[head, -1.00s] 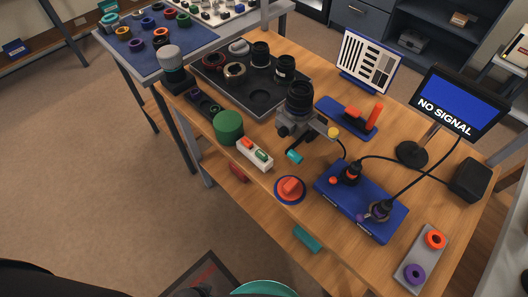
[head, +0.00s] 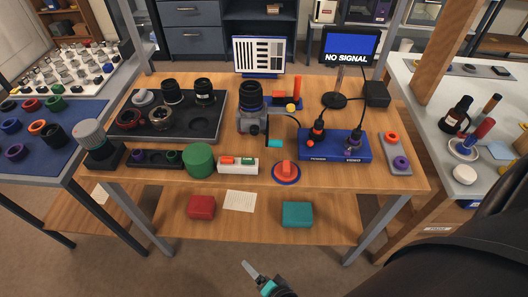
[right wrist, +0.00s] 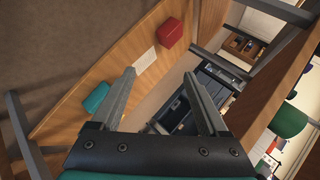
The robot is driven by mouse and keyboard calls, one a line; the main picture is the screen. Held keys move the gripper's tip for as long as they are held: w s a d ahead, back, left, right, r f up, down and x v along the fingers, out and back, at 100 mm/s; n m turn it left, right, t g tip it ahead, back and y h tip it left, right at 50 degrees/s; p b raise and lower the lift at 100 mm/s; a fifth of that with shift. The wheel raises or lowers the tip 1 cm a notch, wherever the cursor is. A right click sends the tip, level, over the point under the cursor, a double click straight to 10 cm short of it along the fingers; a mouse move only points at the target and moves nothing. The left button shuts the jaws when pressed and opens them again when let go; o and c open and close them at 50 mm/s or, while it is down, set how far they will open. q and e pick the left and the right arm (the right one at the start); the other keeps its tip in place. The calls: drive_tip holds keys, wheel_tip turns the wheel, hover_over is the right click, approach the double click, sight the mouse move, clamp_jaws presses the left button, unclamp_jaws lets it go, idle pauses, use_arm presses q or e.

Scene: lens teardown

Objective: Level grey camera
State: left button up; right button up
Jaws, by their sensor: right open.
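The grey camera (head: 251,121) sits at the middle of the wooden workbench in the head view, with its black lens (head: 250,96) pointing up. A small teal piece (head: 274,143) and a yellow knob (head: 291,107) show beside it. I cannot tell from here whether the camera body is exactly level. My right gripper (head: 252,270) is low at the bottom of the head view, in front of the bench and well away from the camera. The right wrist view shows its two jaws (right wrist: 159,76) apart with nothing between them. My left gripper is not in view.
A dark parts tray (head: 180,128) lies left of the camera. A green cylinder (head: 200,160), a red round knob (head: 286,172) and a blue box (head: 335,147) with cables are nearby. Red (head: 202,207) and teal (head: 297,214) boxes lie on the lower shelf.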

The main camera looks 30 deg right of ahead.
sight(277, 146)
drive_tip(key=w+r+m+t+h, duration=0.2)
drive_tip(key=w+r+m+t, duration=0.2)
drive_tip(key=w+r+m, duration=0.35)
drive_tip(key=d+r+m+t+h+b, duration=0.1)
drive_tip(key=d+r+m+h, duration=0.4)
drive_tip(key=r+m, duration=0.45)
drive_tip(key=d+r+m+h+b, duration=0.1)
drive_tip(key=d+r+m+h, duration=0.5)
drive_tip(key=m, duration=0.6)
drive_tip(key=w+d, duration=0.2)
drive_tip(key=w, duration=0.2)
drive_tip(key=w+d+r+y, duration=0.1)
drive_tip(key=w+d, duration=0.1)
drive_tip(key=w, duration=0.3)
drive_tip(key=w+d+y, duration=0.1)
drive_tip(key=w+d, duration=0.1)
drive_tip(key=w, duration=0.2)
drive_tip(key=shift+w+d+r, duration=0.2)
drive_tip(key=shift+w, duration=0.05)
drive_tip(key=c, duration=0.6)
drive_tip(key=shift+d, duration=0.15)
clamp_jaws()
